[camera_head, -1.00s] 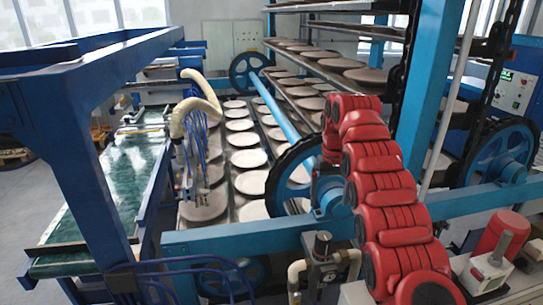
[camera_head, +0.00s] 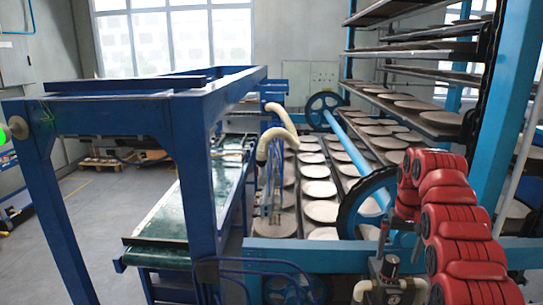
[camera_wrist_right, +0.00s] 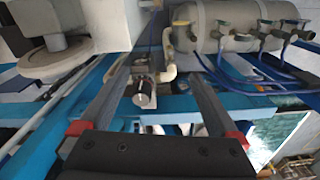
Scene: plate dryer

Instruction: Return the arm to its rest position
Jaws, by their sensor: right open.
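My right arm (camera_head: 458,225) is red and segmented and rises at the right of the head view. It bends at its top, in front of the plate rack. Its gripper end is mostly hidden by the arm there. In the right wrist view, the two long grey fingers of my right gripper (camera_wrist_right: 163,75) stand wide apart with nothing between them. Beyond them show a blue beam (camera_wrist_right: 185,108) and a small metal fitting (camera_wrist_right: 144,92); I cannot tell how close they are. My left gripper is not in view.
Plates (camera_head: 319,188) lie in rows on the machine. A rack with shelves of plates (camera_head: 441,117) and a blue post (camera_head: 505,100) stand close to the arm. A blue frame (camera_head: 200,180) spans a green conveyor (camera_head: 165,224) at left. Open floor (camera_head: 110,215) lies further left.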

